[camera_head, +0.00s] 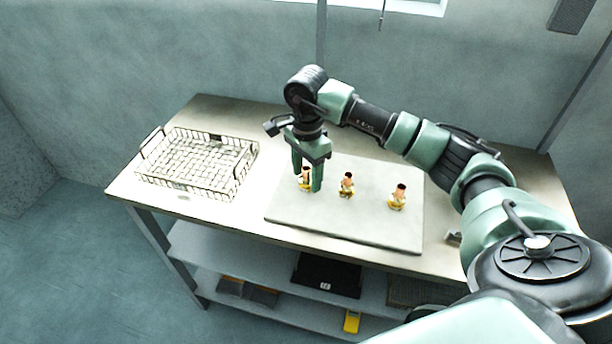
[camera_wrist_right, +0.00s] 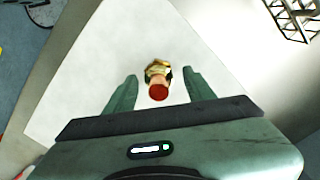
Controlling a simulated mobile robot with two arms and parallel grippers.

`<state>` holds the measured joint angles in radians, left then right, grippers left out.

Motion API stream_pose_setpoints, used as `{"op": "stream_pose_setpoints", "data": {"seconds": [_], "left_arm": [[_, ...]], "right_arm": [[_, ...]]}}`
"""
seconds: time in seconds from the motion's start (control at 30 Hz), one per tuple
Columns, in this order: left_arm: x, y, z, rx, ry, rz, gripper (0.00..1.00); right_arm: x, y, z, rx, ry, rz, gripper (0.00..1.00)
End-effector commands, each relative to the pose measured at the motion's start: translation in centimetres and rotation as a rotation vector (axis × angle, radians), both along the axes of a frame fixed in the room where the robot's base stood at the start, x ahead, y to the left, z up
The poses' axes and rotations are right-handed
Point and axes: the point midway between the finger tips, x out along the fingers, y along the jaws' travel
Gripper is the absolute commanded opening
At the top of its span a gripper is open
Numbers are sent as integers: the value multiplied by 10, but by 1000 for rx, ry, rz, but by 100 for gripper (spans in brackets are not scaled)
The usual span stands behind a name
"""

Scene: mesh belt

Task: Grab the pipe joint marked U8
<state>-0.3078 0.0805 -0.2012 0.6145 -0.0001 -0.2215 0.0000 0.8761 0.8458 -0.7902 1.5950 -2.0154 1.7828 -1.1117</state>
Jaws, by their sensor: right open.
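In the right wrist view the red-topped joint (camera_wrist_right: 158,88) sits between the two green fingertips (camera_wrist_right: 159,80), with a gap on each side. My left gripper is not in view.
A wire mesh basket (camera_head: 238,180) stands at the left of the table (camera_head: 125,187) and looks empty. A small metal item (camera_head: 453,238) lies near the right front edge. The lower shelf (camera_head: 205,245) holds dark items and a yellow one (camera_head: 352,321).

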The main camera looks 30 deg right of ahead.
Motion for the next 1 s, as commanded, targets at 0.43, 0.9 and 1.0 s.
{"op": "stream_pose_setpoints", "data": {"seconds": [0.43,0.9,1.0], "left_arm": [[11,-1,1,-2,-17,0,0],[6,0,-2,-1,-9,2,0],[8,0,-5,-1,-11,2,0]], "right_arm": [[0,0,-3,1,0,0,1],[1,0,6,1,-4,-1,0],[2,0,17,1,-5,-1,0]]}}
